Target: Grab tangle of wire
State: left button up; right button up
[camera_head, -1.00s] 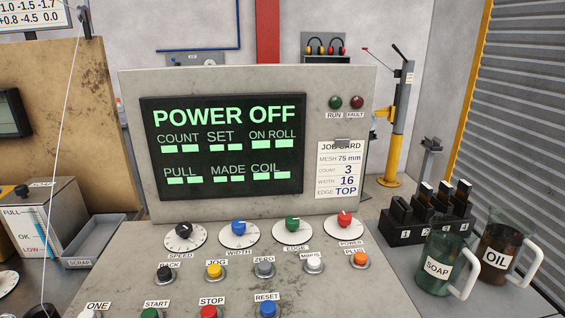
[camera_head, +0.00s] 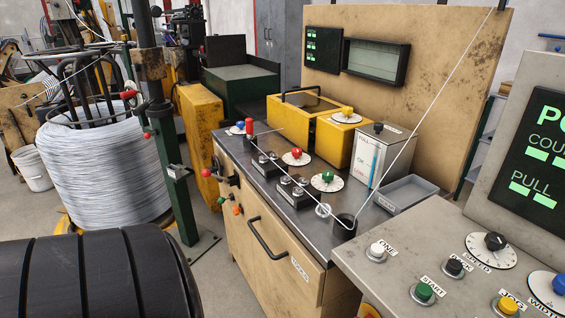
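I see no clear tangle of wire. A large coil of silver wire (camera_head: 100,175) stands at the left on a stand with dark upright bars; its turns look neatly wound. A single thin pale wire (camera_head: 440,95) runs from the top right down to a black cup-like guide (camera_head: 344,227) on the workbench, then back up left toward a red-handled part (camera_head: 249,128). The small grey tray (camera_head: 405,193) beside the control panel looks empty. Neither of my grippers is in view.
A dark green post (camera_head: 175,190) stands between the coil and the workbench (camera_head: 275,262). Yellow boxes (camera_head: 315,125), dials and knobs crowd the bench top. The control panel (camera_head: 400,290) fills the lower right. A large black ribbed shape (camera_head: 95,275) covers the lower left.

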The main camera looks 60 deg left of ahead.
aim_at(330, 210)
jog(key=u, duration=1.45)
